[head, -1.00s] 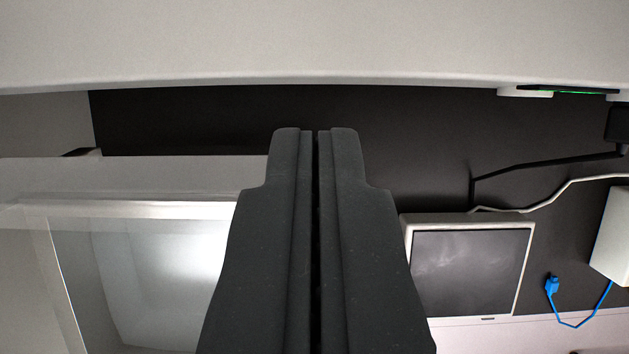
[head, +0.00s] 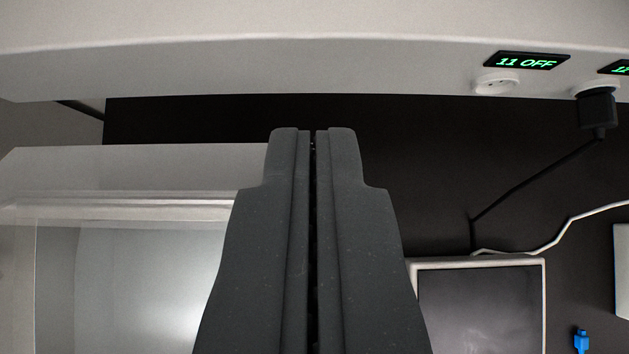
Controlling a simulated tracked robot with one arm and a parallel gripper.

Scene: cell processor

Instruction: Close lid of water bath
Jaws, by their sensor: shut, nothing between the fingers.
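My gripper (head: 313,132) points up the middle of the head view, its two dark fingers together with nothing between them. To its left is a pale box-like unit (head: 130,168), which looks like the water bath. It has a light rim and a bright, glassy-looking area (head: 150,285) below that. My fingers cover the right end of this unit in the picture. I cannot tell whether they touch it. I cannot clearly make out the lid or how far it stands open.
A pale overhead ledge (head: 250,70) spans the top, with a white socket (head: 497,84), an "11 OFF" display (head: 527,61) and a black plug (head: 597,108). At lower right are a dark-screened panel (head: 480,310), a white cable (head: 560,230) and a blue connector (head: 581,342). The dark surface (head: 420,150) between is mostly bare.

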